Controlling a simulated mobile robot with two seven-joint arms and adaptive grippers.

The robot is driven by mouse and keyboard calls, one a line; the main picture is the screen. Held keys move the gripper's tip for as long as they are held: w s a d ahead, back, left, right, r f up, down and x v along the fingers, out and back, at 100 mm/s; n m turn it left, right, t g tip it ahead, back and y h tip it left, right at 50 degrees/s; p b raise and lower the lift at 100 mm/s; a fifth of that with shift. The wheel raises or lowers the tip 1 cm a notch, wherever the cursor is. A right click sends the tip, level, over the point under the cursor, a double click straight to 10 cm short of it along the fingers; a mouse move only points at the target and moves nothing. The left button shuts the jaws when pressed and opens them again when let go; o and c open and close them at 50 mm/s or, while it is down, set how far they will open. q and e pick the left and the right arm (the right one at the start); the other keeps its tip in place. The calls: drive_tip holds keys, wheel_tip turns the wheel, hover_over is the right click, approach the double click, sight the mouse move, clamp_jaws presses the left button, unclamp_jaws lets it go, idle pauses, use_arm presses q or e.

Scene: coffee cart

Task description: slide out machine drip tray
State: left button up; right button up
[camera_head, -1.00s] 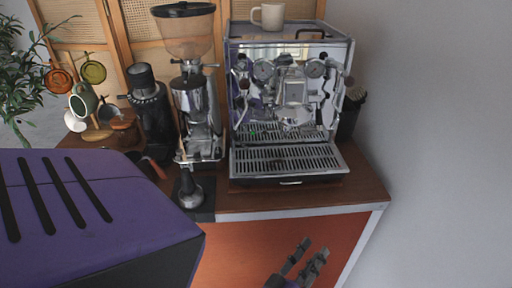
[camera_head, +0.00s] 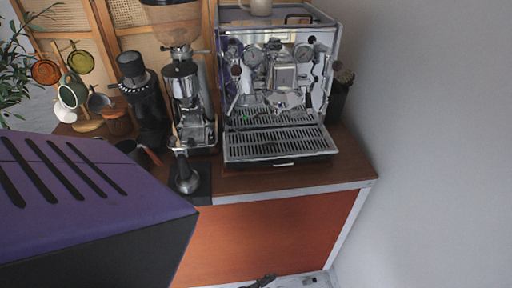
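The espresso machine (camera_head: 277,75) stands on the wooden cart top. Its drip tray (camera_head: 279,147) has a slotted metal grate and sits at the machine's base under the group head. It projects forward over the counter, with a small light handle or badge on its dark front face. A small dark part of a gripper, probably my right gripper (camera_head: 262,281), shows at the bottom edge, well below and in front of the tray and not touching it. Its fingertips are mostly cut off. My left gripper is not in view.
A grinder (camera_head: 187,105) stands left of the machine, with a tamper (camera_head: 186,178) on a dark mat in front. A mug tree (camera_head: 70,95) is at far left. A cream cup (camera_head: 260,7) sits on the machine. Counter in front of the tray is clear.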

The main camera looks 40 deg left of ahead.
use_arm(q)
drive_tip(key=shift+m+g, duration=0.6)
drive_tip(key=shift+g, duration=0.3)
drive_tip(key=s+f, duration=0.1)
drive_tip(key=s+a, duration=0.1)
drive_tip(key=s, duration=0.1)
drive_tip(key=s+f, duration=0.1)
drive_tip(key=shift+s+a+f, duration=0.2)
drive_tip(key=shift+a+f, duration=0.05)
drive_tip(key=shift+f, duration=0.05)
